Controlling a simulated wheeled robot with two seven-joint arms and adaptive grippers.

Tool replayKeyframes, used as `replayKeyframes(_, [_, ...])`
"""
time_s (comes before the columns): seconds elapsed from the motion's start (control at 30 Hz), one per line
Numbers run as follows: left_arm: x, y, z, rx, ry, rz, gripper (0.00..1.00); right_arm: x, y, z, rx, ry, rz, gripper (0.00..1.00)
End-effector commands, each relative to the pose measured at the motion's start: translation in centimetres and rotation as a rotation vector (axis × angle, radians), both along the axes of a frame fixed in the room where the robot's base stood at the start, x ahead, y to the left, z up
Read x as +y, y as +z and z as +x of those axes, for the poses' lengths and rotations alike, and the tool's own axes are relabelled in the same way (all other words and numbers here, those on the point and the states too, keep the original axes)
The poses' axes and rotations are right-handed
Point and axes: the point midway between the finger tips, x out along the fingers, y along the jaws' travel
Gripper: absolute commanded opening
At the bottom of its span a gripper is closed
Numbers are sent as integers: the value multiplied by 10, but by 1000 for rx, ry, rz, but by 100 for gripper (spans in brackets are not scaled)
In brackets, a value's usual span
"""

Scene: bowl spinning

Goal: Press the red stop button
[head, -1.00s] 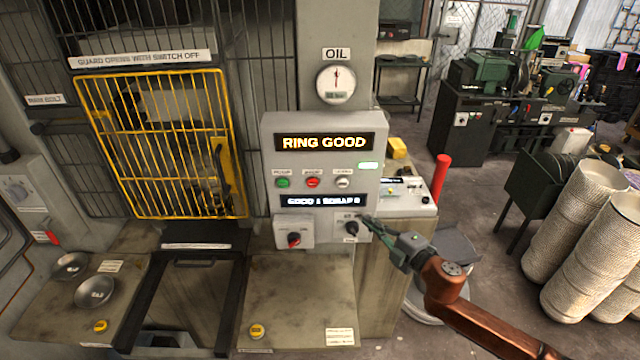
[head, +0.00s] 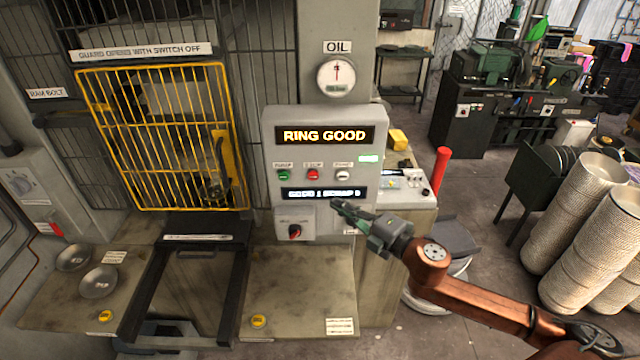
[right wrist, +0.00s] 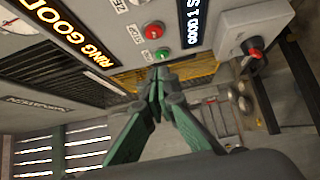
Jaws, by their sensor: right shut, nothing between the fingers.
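The red stop button (head: 313,174) sits in the middle of a row on the grey control panel (head: 268,150), between a green button (head: 284,175) and a white one (head: 343,175). In the right wrist view the red button (right wrist: 154,30) shows beyond my fingertips, with the green button (right wrist: 162,54) beside it. My right gripper (head: 337,204) is shut and empty, in front of the panel below and right of the red button. It also shows in the right wrist view (right wrist: 160,75). It appears apart from the button. My left gripper is not in view.
A red rotary switch (head: 295,231) juts from the panel's lower left. A yellow barred guard (head: 150,140) stands left of the panel. Below is a bench (head: 290,285) with a yellow button (head: 258,320). A red post (head: 440,170) stands at right.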

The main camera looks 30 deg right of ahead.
Motion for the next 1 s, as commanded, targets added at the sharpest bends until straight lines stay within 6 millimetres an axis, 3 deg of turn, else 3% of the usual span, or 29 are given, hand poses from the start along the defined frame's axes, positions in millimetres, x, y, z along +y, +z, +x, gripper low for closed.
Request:
replayKeyframes(0.57, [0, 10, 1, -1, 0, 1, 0, 18, 2, 71, -2, 1, 0, 0])
replayKeyframes(0.8, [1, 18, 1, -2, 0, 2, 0, 0, 2, 98, -1, -1, 0, 0])
replayKeyframes(1.0, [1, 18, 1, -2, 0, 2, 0, -4, 0, 104, 0, 0, 1, 0])
